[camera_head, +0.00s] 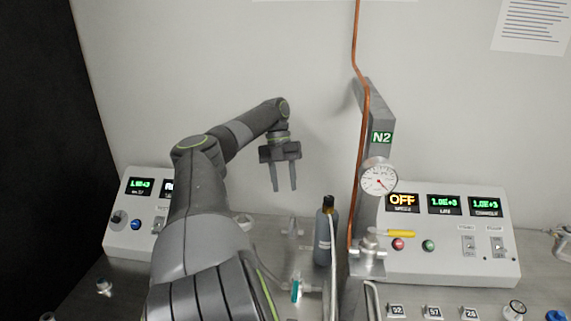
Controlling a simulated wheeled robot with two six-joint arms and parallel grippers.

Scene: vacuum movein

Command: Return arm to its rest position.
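My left arm rises from the bottom of the head view and bends over to the right. My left gripper (284,188) hangs at its end with the fingers pointing down. The two fingers stand apart with nothing visible between them. The gripper is in the air above the bench, left of the dark bottle (325,232) and touching nothing that I can see. My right gripper is not in the picture.
A control box (445,260) with an OFF display stands right. Another box (126,238) is partly behind my arm. A copper pipe (360,150), gauge (379,178) and yellow-handled valve (400,233) stand right of the bottle. The wall space above my gripper is clear.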

